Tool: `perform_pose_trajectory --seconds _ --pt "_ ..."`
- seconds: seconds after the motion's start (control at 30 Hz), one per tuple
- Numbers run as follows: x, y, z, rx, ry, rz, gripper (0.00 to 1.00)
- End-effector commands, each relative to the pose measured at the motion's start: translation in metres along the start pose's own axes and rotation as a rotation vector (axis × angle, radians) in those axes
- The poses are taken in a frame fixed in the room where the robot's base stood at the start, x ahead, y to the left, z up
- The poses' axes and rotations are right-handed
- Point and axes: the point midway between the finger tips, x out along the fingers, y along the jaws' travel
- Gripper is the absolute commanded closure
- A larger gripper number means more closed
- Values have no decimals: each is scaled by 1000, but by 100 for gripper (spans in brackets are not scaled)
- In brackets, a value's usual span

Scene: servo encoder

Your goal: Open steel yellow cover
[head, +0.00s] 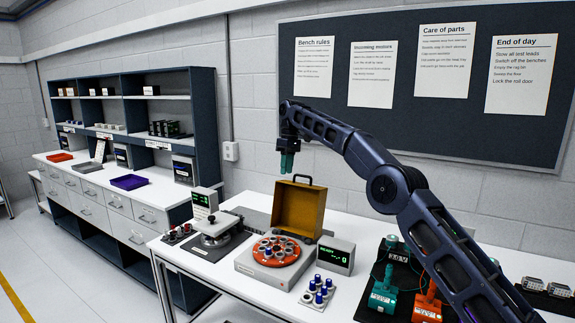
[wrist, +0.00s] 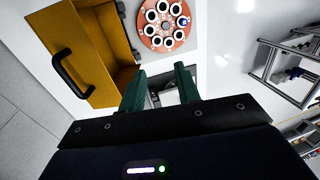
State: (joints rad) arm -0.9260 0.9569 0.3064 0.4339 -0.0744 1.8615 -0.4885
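The yellow cover (head: 289,208) stands raised on its edge at the back of the turntable unit, its hollow side facing the front and its black handle (head: 304,178) at the top. The orange turntable (head: 276,250) in front of it is uncovered and holds several round parts. My gripper (head: 287,162) is above the cover and a little to its left, touching nothing. In the wrist view the cover (wrist: 80,35) and its handle (wrist: 70,75) lie left of my gripper (wrist: 160,88). The two green fingers are apart with nothing held between them.
A small display box (head: 335,257) stands right of the turntable. Several blue-topped parts (head: 318,290) sit in front. Teal (head: 383,292) and orange (head: 427,303) devices stand at right. The wall board (head: 440,130) is behind my arm.

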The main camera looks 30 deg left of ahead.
Motion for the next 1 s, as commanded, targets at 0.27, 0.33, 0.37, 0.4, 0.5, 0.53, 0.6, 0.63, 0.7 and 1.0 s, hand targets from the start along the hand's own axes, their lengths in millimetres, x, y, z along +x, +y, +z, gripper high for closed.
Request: perform_pose_trajectory --seconds 0.27,0.33,0.37,0.4,0.5,0.53,0.6,0.63,0.7,1.0 --pt "-12 0 1 1 0 1 67" --pt "-13 0 1 1 -1 0 67" --pt "-13 0 1 1 -1 0 67" --pt "-14 0 1 1 -1 0 67" --pt "-14 0 1 1 -1 0 67" --pt "-14 0 1 1 -1 0 67" --pt "-14 0 1 1 -1 0 67" --pt "-14 0 1 1 -1 0 67" --pt "-14 0 1 1 -1 0 67" --pt "-14 0 1 1 -1 0 67"
